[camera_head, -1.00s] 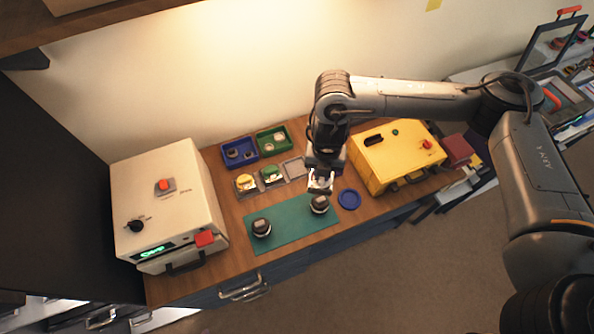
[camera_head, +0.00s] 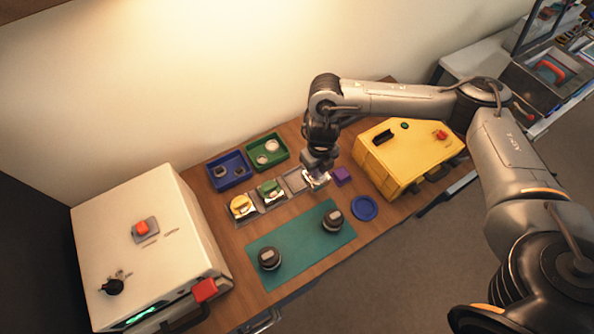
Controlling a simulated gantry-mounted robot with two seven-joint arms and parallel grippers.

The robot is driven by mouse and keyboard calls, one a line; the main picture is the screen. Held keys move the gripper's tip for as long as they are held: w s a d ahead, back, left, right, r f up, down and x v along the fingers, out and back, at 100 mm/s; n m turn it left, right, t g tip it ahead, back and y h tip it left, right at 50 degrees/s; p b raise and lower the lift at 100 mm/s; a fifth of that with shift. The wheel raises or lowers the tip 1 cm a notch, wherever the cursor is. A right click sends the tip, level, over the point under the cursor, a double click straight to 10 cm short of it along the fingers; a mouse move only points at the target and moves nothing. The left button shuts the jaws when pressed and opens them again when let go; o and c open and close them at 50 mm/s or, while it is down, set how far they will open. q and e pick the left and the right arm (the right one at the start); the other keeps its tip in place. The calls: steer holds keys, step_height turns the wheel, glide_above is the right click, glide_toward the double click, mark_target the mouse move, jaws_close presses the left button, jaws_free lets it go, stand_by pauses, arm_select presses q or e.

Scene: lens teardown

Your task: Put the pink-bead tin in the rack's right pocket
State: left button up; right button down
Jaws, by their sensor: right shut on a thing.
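The rack (camera_head: 256,216) is a row of square pockets on the wooden table. Its left pocket holds a tin with yellow contents (camera_head: 242,206) and its middle pocket a tin with green contents (camera_head: 270,190). The right pocket (camera_head: 296,180) looks grey and empty. My right gripper (camera_head: 316,180) points down just to the right of that pocket. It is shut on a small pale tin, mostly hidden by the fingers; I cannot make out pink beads. I cannot tell its height above the table. My left gripper is not in view.
A purple block (camera_head: 342,175) is close to the right of the gripper. A teal mat (camera_head: 300,243) carries two dark round parts. Blue (camera_head: 220,184) and green (camera_head: 254,144) trays lie behind the rack. A blue disc (camera_head: 364,208), yellow case (camera_head: 412,159) and white machine (camera_head: 170,215) flank the workspace.

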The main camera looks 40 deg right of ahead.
steer(key=shift+w+a+f+b, duration=0.25)
steer(key=shift+w+f+b, duration=0.25)
steer(key=shift+w+f, duration=0.75)
steer(key=shift+w+a+f+b, duration=0.2)
steer(key=shift+w+f+b, duration=0.35)
steer(key=shift+w+f, duration=0.7)
steer(key=shift+w+a+f+b, duration=0.25)
steer(key=shift+w+f+b, duration=0.45)
steer(key=shift+f, duration=0.85)
steer(key=shift+w, duration=0.2)
steer(key=shift+f, duration=0.15)
steer(key=c, duration=1.1)
jaws_free()
step_height(320, 180, up, 12)
steer(key=p, duration=0.5)
